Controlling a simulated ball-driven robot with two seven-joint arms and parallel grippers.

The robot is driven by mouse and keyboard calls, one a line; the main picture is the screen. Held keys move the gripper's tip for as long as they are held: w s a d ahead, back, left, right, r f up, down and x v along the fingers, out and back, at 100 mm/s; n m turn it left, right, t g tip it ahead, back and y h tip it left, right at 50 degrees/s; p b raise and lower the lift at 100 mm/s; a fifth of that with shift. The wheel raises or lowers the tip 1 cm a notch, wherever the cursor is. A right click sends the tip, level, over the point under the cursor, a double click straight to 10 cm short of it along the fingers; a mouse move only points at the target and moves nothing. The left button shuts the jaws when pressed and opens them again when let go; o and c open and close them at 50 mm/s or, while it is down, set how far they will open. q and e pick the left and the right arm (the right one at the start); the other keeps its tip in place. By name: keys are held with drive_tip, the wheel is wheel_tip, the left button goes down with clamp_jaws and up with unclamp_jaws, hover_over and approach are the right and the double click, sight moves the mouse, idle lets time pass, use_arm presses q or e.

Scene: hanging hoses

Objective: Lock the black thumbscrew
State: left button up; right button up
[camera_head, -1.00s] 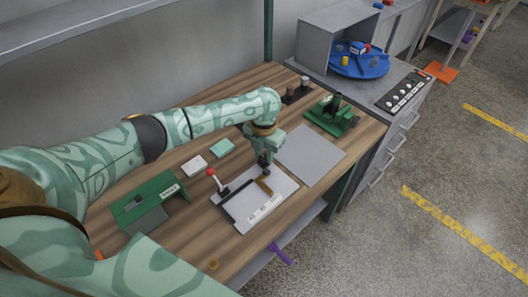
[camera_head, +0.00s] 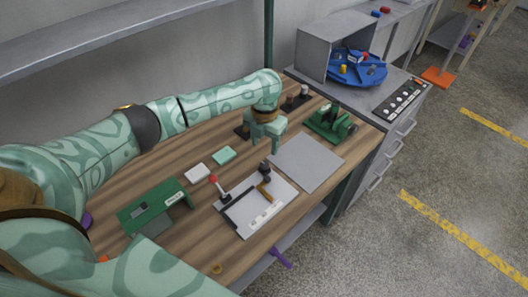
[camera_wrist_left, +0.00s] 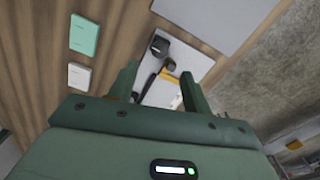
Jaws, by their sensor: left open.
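The black thumbscrew (camera_head: 264,167) stands upright at the back right corner of a pale fixture plate (camera_head: 243,221). It shows in the wrist view as a dark knob (camera_wrist_left: 158,45) beyond my fingertips. A brass-coloured bar (camera_head: 265,189) lies just in front of it on the plate, and also shows in the wrist view (camera_wrist_left: 170,77). My left gripper (camera_head: 265,148) is open and empty, pointing down above and a little behind the thumbscrew, apart from it. Its two fingers frame part of the plate in the wrist view (camera_wrist_left: 159,75). I cannot tell how far the thumbscrew is turned.
A red-knobbed lever (camera_head: 218,186) rises at the plate's left side. A grey mat (camera_head: 306,162) lies to the right, with a green device (camera_head: 331,122) behind it. White (camera_head: 197,173) and teal (camera_head: 224,155) blocks and a green stand (camera_head: 153,206) are to the left.

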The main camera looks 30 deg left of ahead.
use_arm(q)
wheel_tip(320, 180, up, 8)
drive_tip(key=p, duration=0.2)
idle(0.4)
